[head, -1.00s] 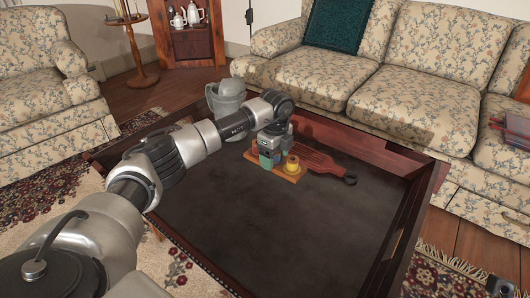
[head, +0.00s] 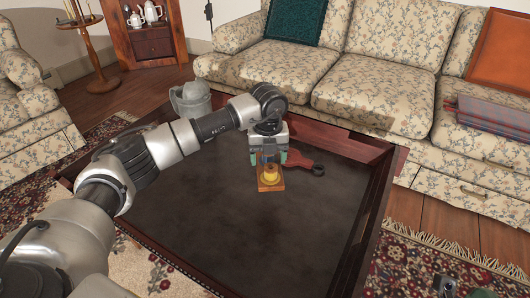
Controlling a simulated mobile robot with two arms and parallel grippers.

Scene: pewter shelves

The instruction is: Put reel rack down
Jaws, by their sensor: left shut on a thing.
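The reel rack (head: 271,188) is a small orange-brown wooden base with a yellow reel on it. It is over the dark top of the low table (head: 240,228), near the middle. My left gripper (head: 268,158) points down at its rear part, with green fingertips on either side, and is shut on it. The fingers hide part of the rack. I cannot tell whether the base touches the table. A small part of what looks like my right gripper (head: 446,284) shows at the bottom right edge; its jaws cannot be made out.
A red paddle-like board (head: 302,161) with a dark ring end lies just behind and right of the rack. A grey metal pitcher (head: 190,99) stands at the table's back left. The table has a raised wooden rim (head: 372,222). Its front half is clear.

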